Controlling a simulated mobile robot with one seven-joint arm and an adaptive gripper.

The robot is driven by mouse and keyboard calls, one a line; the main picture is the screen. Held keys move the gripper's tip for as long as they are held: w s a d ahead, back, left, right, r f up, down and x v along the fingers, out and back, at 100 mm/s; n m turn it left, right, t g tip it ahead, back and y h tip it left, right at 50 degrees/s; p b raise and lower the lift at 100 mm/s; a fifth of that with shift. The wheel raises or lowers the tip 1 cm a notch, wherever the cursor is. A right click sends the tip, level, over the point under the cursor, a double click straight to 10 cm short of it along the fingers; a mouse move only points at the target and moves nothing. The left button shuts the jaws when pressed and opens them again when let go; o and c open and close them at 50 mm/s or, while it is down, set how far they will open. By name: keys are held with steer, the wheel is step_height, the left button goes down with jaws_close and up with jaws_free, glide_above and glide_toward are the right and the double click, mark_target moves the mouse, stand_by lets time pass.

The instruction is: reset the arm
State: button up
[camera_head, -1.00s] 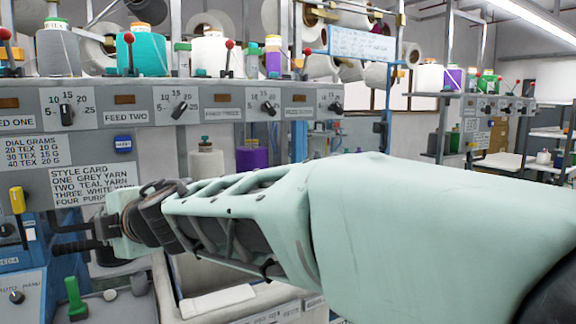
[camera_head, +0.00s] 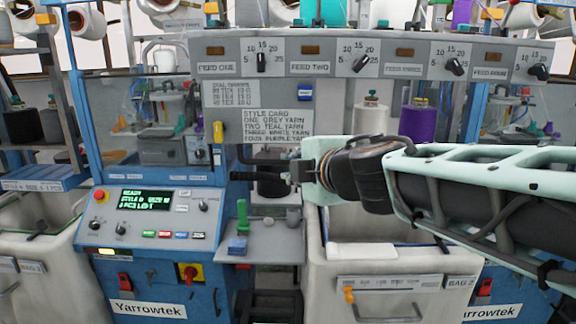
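My arm (camera_head: 470,195) reaches in from the right, in front of the knitting machine. My gripper (camera_head: 240,165) points left at its end. Its two dark fingers look spread, one above the other, with nothing seen between them. They show in front of the machine, just below the yellow lever (camera_head: 218,132) and the style card (camera_head: 278,124). I cannot tell how far they are from the panel behind. The arm hides part of the machine's right side.
Feed dials one to four line the grey panel (camera_head: 405,45) above the arm. A control box with a green display (camera_head: 146,200) stands lower left. A small shelf (camera_head: 262,245) carries a green-handled tool (camera_head: 242,215). A bin marked bag 2 (camera_head: 395,262) stands below the arm.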

steer(key=s+d+m+h+p, duration=0.2)
steer(key=s+d+m+h, duration=0.15)
steer(key=d+m, duration=0.4)
steer(key=s+d+m+h+p, duration=0.1)
steer(key=s+d+m+h, duration=0.25)
steer(key=d+m, duration=0.4)
steer(key=s+a+f+m+g+p, duration=0.1)
steer(key=s+f+m+g, duration=0.2)
steer(key=s+f, duration=0.3)
steer(key=s+a+f+m+g+y+p, duration=0.1)
steer(key=s+f+m+g, duration=0.2)
steer(key=s+f, duration=0.3)
steer(key=s+g, duration=0.1)
steer(key=s, duration=0.3)
steer(key=shift+s+a+g+y+p, duration=0.2)
steer(key=shift+a+g+y+p, duration=0.1)
steer(key=shift+p, duration=0.05)
stand_by(0.5)
